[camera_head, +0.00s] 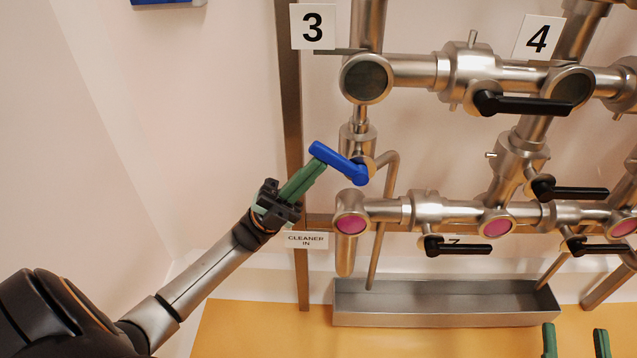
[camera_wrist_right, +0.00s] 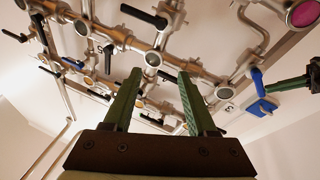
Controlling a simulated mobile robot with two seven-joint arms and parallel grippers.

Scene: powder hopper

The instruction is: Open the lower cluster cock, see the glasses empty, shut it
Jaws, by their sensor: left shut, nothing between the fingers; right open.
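A blue-handled cock (camera_head: 338,162) sits on the pipe below sign 3, its lever slanting up to the left; it also shows in the right wrist view (camera_wrist_right: 257,82). My left gripper (camera_head: 318,166) is shut and empty, its green fingertips right at the lever; I cannot tell whether they touch it. The lower row has pink sight glasses (camera_head: 351,224), (camera_head: 497,227). The upper glasses (camera_head: 367,79), (camera_head: 571,86) look dark. My right gripper (camera_head: 575,340) is open and empty at the bottom right, below the pipes; its fingers also show in its wrist view (camera_wrist_right: 159,80).
Black levers (camera_head: 532,104), (camera_head: 575,191), (camera_head: 462,247) stick out from the pipes on the right. A steel trough (camera_head: 445,302) lies under the lower row. A "CLEANER IN" label (camera_head: 306,240) is close to the left forearm.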

